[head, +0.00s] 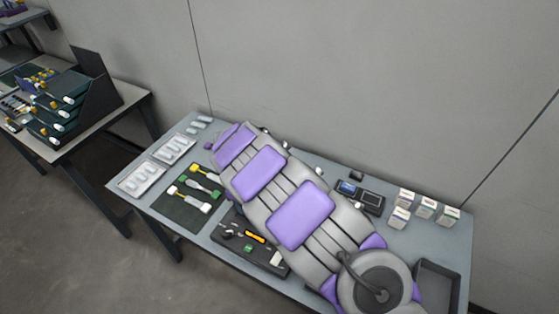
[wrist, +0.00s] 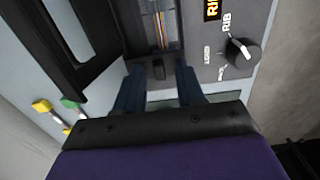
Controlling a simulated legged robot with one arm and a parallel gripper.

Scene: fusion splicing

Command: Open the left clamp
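In the wrist view, a grey splicing machine (wrist: 212,72) fills the upper middle, with a round black knob (wrist: 239,51) marked RIB at its right. A small black tab (wrist: 158,69), which looks like a clamp, sits at the near end of a narrow channel with orange and pale strands (wrist: 160,28). I cannot tell whether this clamp is open or shut. My gripper (wrist: 159,80) is open, its two dark blue fingers spread on either side of the tab with gaps to both. In the head view my arm hides the gripper and the machine.
In the wrist view, a black frame (wrist: 82,72) stands left of the channel. In the head view, the table holds a green mat (head: 171,209), a black tool tray (head: 225,239), a handheld device (head: 361,196), white boxes (head: 399,217) and a dark bin (head: 424,267).

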